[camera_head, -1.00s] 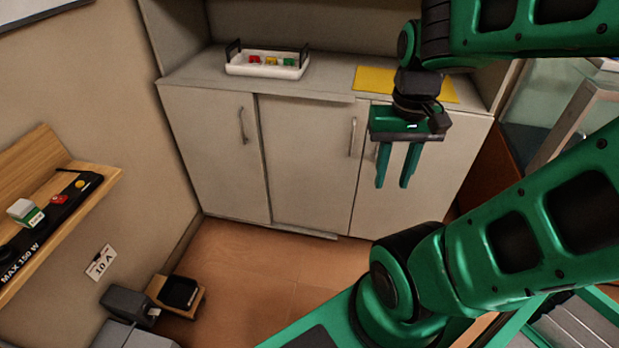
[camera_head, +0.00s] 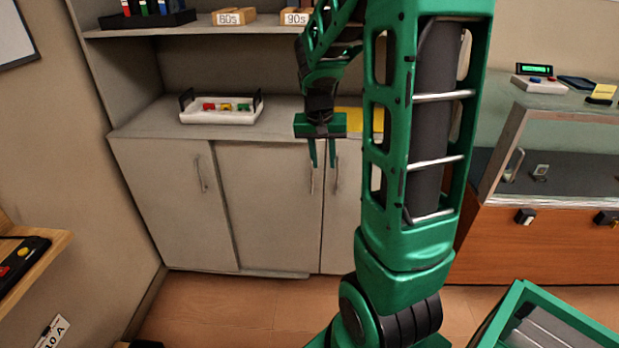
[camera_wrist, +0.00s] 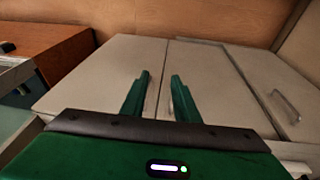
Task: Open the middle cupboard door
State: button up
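The middle cupboard door (camera_head: 268,205) is a plain grey panel between two others. It looks shut or nearly so; a thin edge shows along its bottom. Its upright bar handle (camera_head: 312,180) is near its right edge, close to the right door's handle (camera_head: 337,172). My gripper (camera_head: 322,165) points down, near the tops of these two handles in the picture. Its fingers are apart and empty. In the wrist view my gripper (camera_wrist: 160,78) has its fingers over the doors, and a pale handle shows partly between them. I cannot tell whether they touch it.
The left door (camera_head: 170,200) has its own handle (camera_head: 201,173). On the countertop stand a white tray (camera_head: 220,117) with coloured pieces and a yellow sheet (camera_head: 377,122). A glass display case (camera_head: 560,150) is at right. The floor (camera_head: 230,305) before the cupboard is clear.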

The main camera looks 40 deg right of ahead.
jog(key=w+d+f+m+t, duration=0.1)
jog(key=w+d+f, duration=0.2)
jog(key=w+f, duration=0.3)
jog(key=w+d+f+m, duration=0.1)
jog(key=w+d+f, duration=0.25)
jog(key=w, duration=0.35)
send_over(311, 191)
jog(key=shift+h, duration=0.4)
jog(key=f, duration=0.9)
jog(key=shift+w+d+f, duration=0.2)
jog(key=shift+d+f, duration=0.05)
jog(key=shift+c, duration=0.3)
grip_shut()
